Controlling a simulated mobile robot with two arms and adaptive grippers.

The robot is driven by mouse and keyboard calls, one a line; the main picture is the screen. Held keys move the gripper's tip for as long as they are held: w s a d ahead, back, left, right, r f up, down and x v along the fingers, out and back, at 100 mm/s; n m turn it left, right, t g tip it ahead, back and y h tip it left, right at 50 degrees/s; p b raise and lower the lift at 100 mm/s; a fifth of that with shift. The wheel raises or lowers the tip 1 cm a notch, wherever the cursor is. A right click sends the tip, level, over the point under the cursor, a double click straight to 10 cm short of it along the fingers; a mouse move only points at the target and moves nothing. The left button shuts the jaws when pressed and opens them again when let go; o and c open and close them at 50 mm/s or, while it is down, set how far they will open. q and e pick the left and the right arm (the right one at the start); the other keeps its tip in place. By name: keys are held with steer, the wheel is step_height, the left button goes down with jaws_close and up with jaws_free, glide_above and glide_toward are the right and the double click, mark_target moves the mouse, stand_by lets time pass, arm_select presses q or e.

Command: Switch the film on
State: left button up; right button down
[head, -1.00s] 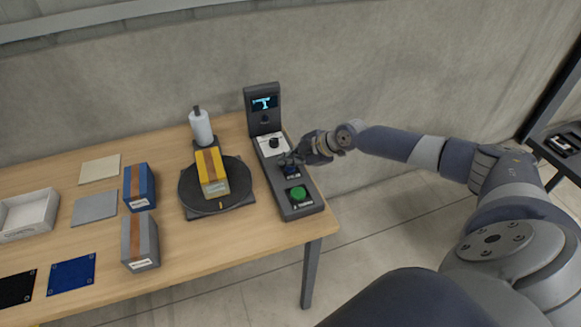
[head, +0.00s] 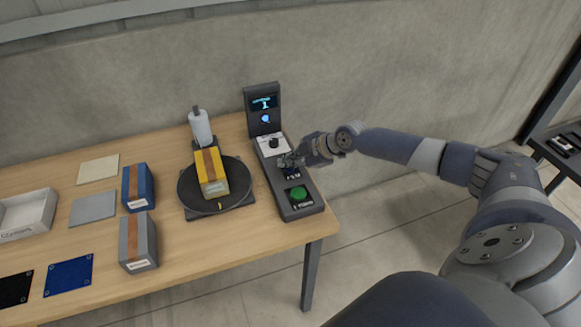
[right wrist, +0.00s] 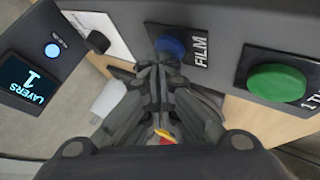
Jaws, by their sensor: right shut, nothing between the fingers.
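The control panel (head: 307,207) is a dark box at the right end of the table with an upright display. My right gripper (head: 290,161) is shut and empty, its fingertips over the middle of the panel. In the right wrist view the shut fingertips (right wrist: 160,68) are at the blue button (right wrist: 170,45) beside the label FILM (right wrist: 200,47). They seem to touch it, and they hide part of it. The display (right wrist: 30,82) reads LAYERS 1, and a round blue lamp (right wrist: 52,50) is lit beside it. My left gripper is not in view.
A green button (head: 298,193) and a black knob (head: 273,143) flank the blue button. A yellow box (head: 213,185) sits on the turntable (head: 187,196), with a white film roll (head: 200,127) behind. Blue (head: 150,184) and grey (head: 129,234) boxes stand left.

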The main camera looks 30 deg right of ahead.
mark_target(289, 169)
steer(key=shift+r, duration=0.4)
steer(key=shift+r, duration=0.1)
step_height(289, 169, up, 6)
steer(key=p, duration=0.4)
stand_by(0.5)
